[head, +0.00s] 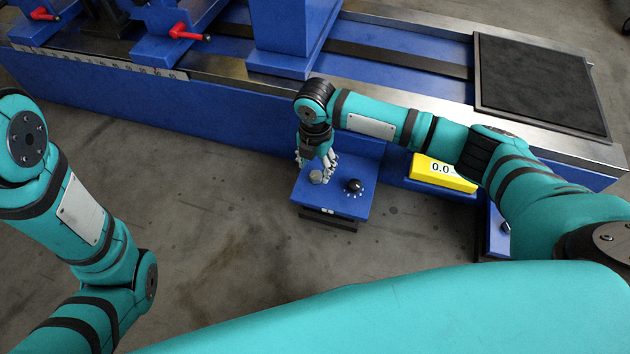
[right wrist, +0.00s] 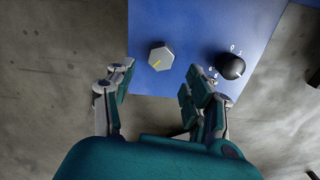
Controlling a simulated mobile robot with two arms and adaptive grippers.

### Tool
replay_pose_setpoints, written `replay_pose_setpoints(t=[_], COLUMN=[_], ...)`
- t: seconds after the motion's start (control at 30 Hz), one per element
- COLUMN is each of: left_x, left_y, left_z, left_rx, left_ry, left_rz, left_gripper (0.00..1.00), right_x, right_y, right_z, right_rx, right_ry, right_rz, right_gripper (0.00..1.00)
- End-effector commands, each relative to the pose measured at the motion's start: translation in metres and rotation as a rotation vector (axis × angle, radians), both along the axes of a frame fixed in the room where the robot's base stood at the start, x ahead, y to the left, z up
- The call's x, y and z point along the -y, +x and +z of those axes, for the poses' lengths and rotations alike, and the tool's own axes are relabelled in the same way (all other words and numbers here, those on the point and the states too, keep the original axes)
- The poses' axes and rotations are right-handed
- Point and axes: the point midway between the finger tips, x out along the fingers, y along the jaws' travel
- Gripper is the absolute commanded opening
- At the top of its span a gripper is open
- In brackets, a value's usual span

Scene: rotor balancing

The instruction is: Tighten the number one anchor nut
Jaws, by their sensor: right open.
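In the right wrist view the nut (right wrist: 160,57) shows clearly near the box's left edge. My right gripper (head: 328,164) points down over the box. In the right wrist view its fingers (right wrist: 160,72) are spread, one to the left of the nut and the others to the right, with a gap on both sides. I cannot tell its exact height. My left arm shows at the left, but its gripper is out of view.
A black knob (right wrist: 231,66) with white numbers stands right of the nut on the same box. A yellow display (head: 443,174) reads 0.0. The blue machine bed (head: 150,105) carries red-handled clamps (head: 186,32) and a black mat (head: 535,85). The floor in front is clear.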

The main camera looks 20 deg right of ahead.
Motion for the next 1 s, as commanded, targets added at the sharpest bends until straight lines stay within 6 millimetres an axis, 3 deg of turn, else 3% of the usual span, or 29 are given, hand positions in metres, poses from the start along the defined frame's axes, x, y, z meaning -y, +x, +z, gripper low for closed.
replay_pose_setpoints(t=[0.03,0.2,0.63,1.0], left_x=[0.000,0.000,0.000,0.001], left_y=[-0.005,-0.006,-0.005,-0.006], left_z=[-0.009,-0.020,-0.024,-0.024], left_rx=[0.013,0.015,0.015,0.015], left_ry=[0.001,0.001,0.001,0.002], left_rz=[0.000,0.001,0.001,0.000], left_gripper=[0.54,0.54,0.54,0.54], right_x=[0.000,0.000,0.000,0.000], right_y=[0.000,0.000,0.000,0.000], right_z=[-0.017,-0.036,-0.042,-0.042], right_rx=[-0.001,0.000,0.001,0.000], right_ry=[-0.001,0.000,0.001,0.000], right_rz=[0.000,0.000,-0.001,-0.001], right_gripper=[0.54,0.54,0.54,0.07])
